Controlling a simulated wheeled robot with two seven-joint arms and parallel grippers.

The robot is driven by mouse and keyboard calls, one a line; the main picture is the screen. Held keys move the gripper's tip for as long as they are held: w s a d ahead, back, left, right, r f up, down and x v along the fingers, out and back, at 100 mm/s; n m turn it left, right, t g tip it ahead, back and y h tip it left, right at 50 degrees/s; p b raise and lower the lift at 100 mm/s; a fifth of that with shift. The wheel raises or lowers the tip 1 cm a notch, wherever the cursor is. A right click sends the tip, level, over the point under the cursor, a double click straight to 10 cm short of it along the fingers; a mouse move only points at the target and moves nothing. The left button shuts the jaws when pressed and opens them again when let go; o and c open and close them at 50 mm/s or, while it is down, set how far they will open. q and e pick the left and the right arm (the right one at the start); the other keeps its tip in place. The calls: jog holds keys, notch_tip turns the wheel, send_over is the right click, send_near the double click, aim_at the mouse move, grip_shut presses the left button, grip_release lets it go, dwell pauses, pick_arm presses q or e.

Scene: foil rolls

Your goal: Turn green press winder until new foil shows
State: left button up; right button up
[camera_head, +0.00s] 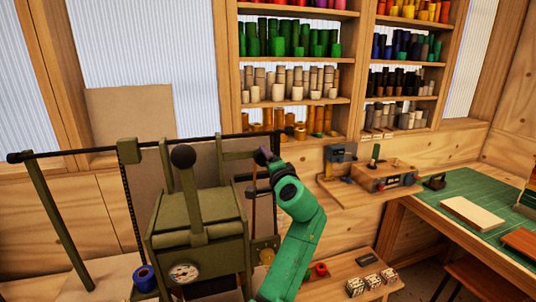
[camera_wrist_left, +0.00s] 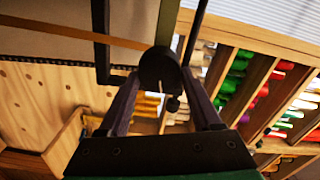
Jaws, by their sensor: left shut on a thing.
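The olive-green press (camera_head: 200,208) stands at the left of the head view, with a round dial (camera_head: 184,273) low on its front and a lever topped by a dark ball (camera_head: 183,156). My left gripper (camera_head: 264,158) is at the press's upper right side. In the left wrist view, the gripper's two fingers (camera_wrist_left: 160,95) are closed around a dark round knob (camera_wrist_left: 158,68), which I take to be the winder's. A narrow orange-brown strip (camera_wrist_left: 72,33) runs behind it; I cannot tell whether it is foil. My right gripper is not in view.
Shelves of coloured rolls (camera_head: 290,40) stand behind. A long dark rod (camera_head: 75,152) crosses above the press. A blue roll (camera_head: 145,278) sits at its lower left. To the right are a bench with a small machine (camera_head: 385,178) and a green-topped table (camera_head: 470,190).

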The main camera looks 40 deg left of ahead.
pick_arm(q)
jog(key=m+p, duration=0.2)
jog(key=m, duration=0.1)
jog(key=m+p, duration=0.1)
jog(key=shift+a+r+m, duration=0.1)
jog(key=shift+r+m, duration=0.15)
jog(key=shift+m, duration=0.15)
dwell(0.4)
jog(key=o, duration=1.2)
jog(key=shift+o, duration=0.9)
jog(key=shift+a+f, duration=0.3)
jog(key=shift+a, duration=0.05)
jog(key=b+v, duration=0.6)
jog(key=v, duration=0.8)
jog(key=shift+d, duration=0.25)
